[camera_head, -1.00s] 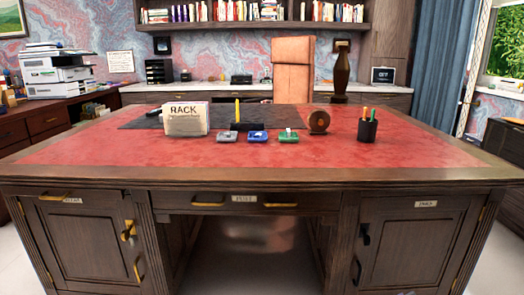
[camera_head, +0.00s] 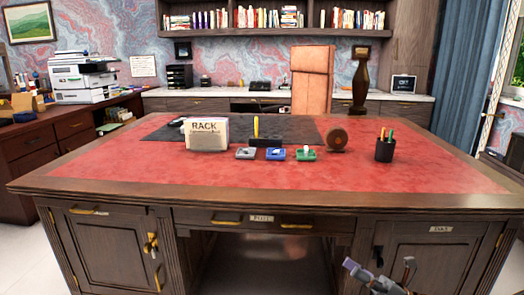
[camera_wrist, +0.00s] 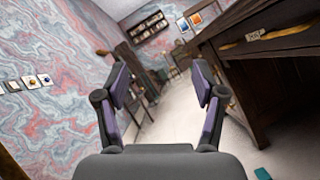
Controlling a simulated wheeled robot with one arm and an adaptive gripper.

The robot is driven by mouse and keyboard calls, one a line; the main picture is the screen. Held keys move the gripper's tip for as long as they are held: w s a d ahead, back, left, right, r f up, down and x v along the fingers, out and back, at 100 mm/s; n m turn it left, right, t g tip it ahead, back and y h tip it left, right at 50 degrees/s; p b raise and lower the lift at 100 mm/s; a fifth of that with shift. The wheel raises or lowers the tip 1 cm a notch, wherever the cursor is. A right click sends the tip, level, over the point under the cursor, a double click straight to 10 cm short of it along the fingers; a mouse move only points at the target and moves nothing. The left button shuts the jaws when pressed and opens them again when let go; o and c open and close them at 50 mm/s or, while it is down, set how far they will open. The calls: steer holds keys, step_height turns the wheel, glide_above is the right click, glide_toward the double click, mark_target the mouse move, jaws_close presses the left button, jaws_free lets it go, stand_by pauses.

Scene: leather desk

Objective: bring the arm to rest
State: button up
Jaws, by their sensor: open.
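My gripper (camera_head: 379,268) shows at the bottom of the head view, right of the middle, in front of the desk's right cabinet door and below the desktop. Its two fingers are spread apart. In the wrist view my gripper (camera_wrist: 160,82) is open with purple-faced pads, and nothing is between them. The wrist view is tilted and looks past the fingers at floor, a patterned wall and dark furniture. Most of my arm is out of view.
The desk (camera_head: 270,198) has a red leather top. On it stand a card box marked RACK (camera_head: 206,133), small grey, blue (camera_head: 276,154) and green items, a round brown thing (camera_head: 337,139) and a pen cup (camera_head: 384,150). The desktop's front strip is clear.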

steer(key=s+a+r+n+g+h+p, duration=0.6)
steer(key=s+a+r+n+g+p, duration=0.3)
steer(key=s+a+r+n+g, duration=0.7)
steer(key=s+a+r+n+t+h+p, duration=0.1)
steer(key=s+a+r+n+h+p, duration=0.15)
steer(key=s+n+h+p, duration=0.4)
steer(key=s+d+r+n+t+h+p, duration=0.4)
steer(key=s+d+r+n+h+p, duration=0.2)
steer(key=d, duration=0.7)
steer(key=shift+s+d+r+t+h+p, duration=0.2)
steer(key=shift+s+r+t+h+p, duration=0.2)
steer(key=shift+s+r+h+p, duration=1.2)
steer(key=shift+s+f+p, duration=0.2)
steer(key=shift+f+p, duration=0.3)
steer(key=shift+p, duration=0.2)
